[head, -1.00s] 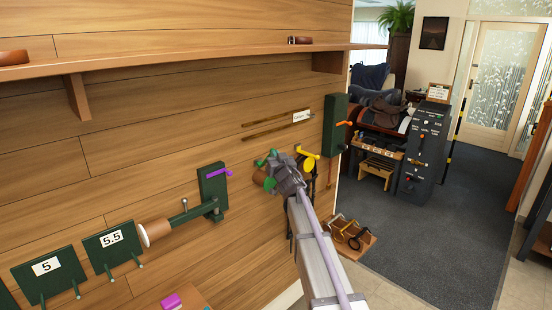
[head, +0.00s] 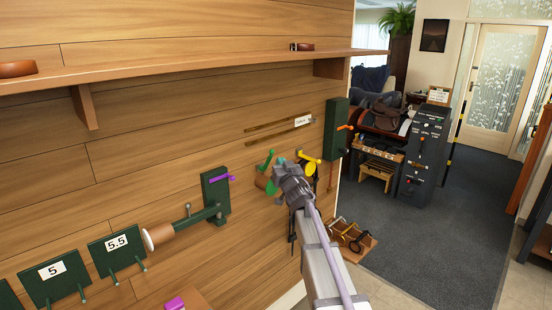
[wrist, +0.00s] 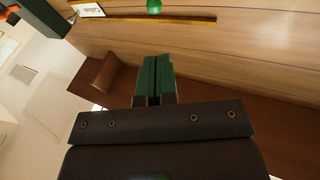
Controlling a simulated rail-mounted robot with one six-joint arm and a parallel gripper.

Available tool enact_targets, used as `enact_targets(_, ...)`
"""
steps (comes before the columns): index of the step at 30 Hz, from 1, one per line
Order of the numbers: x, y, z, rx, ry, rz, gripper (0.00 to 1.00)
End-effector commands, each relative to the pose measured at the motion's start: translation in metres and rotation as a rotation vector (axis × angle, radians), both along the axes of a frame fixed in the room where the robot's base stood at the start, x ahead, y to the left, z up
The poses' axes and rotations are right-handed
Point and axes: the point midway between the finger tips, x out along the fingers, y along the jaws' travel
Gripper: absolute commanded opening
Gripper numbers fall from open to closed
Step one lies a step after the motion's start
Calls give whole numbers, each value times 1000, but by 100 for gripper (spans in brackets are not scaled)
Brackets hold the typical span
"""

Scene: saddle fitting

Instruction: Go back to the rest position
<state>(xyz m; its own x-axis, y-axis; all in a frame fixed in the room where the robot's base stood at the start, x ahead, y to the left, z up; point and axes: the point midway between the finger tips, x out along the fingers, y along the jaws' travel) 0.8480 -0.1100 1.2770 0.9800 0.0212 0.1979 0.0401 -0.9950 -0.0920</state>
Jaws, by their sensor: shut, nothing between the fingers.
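My gripper (wrist: 156,80) shows in the wrist view as two green fingertips pressed together with nothing between them. In the head view my arm reaches up from the lower right, and its wrist end is in front of the wood-panelled wall, by the green lever (head: 266,163) and the yellow lever (head: 308,158). In the wrist view the wall is seen at a tilt, with a green knob (wrist: 154,6) and a slot at the top.
A long shelf (head: 200,66) runs along the wall above. The purple-handled bracket (head: 215,195) with a padded roller (head: 165,235) and plates marked 5 (head: 53,278) and 5.5 (head: 116,250) are at left. A box of stirrup-like items (head: 350,238) is on the floor. Carpet is open at right.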

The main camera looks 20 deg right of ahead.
Motion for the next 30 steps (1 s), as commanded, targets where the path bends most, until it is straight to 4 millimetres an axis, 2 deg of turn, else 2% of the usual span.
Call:
enact_targets(1,-20,0,-1,0,0,-1,0)
enact_targets(3,-37,-1,-2,0,-1,-1,0)
enact_targets(7,-58,-2,-3,1,0,-1,0)
enact_targets(11,-64,-2,-3,0,0,0,0)
enact_targets(18,-63,-3,-3,-18,2,-7,0)
enact_targets(20,-62,-12,-10,-57,44,-65,0)
enact_targets(23,-72,-41,-38,-95,219,-246,0)
enact_targets(24,-87,-53,-57,-103,337,-330,0)
enact_targets(26,-120,-61,-94,-102,563,-424,0)
enact_targets(28,-172,-49,-141,-95,871,-454,0)
enact_targets(30,-226,-22,-178,-91,1158,-401,0)
